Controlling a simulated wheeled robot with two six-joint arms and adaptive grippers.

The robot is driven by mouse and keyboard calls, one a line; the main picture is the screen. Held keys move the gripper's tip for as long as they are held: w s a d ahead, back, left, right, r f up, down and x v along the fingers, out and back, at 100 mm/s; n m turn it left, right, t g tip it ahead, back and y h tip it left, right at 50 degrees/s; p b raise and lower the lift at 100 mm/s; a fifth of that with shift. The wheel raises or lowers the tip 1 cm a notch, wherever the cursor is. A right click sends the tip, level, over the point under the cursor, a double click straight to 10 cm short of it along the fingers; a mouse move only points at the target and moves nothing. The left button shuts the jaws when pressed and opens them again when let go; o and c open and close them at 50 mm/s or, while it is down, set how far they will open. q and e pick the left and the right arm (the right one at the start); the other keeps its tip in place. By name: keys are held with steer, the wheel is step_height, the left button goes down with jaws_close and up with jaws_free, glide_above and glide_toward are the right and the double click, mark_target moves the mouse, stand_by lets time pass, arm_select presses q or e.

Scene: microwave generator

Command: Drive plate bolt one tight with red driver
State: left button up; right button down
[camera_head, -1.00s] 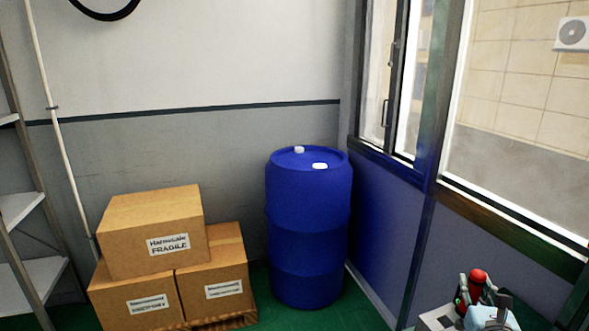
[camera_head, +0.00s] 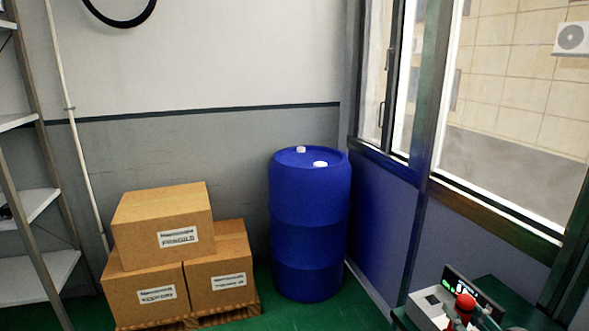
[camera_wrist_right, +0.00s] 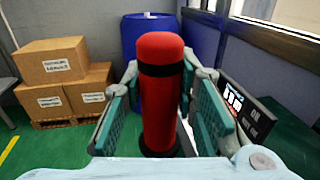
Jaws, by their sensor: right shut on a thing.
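The red driver (camera_wrist_right: 162,95) has a thick red handle with black bands. It stands roughly upright between the teal pads of my right gripper (camera_wrist_right: 163,112), which is shut on it. In the head view, the red top of the driver (camera_head: 465,302) and part of my right gripper (camera_head: 462,320) show at the bottom right edge. The driver's tip is hidden in both views. The plate and plate bolt one are not in view. My left gripper is not in view.
A light box (camera_head: 428,309) and a dark display panel (camera_head: 478,291) are on a green table (camera_head: 515,292) by the window; the panel also shows in the right wrist view (camera_wrist_right: 247,112). A blue barrel (camera_head: 310,225) and stacked cartons (camera_head: 165,222) stand farther back.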

steer(key=s+a+r+n+g+y, duration=0.2)
steer(key=s+a+n+g+y, duration=0.5)
steer(key=s+a+n+y, duration=0.3)
steer(key=s+a+y, duration=0.3)
steer(key=s+a, duration=0.1)
steer(key=a, duration=0.2)
steer(key=shift+a+g, duration=0.25)
steer(key=shift+g, duration=0.05)
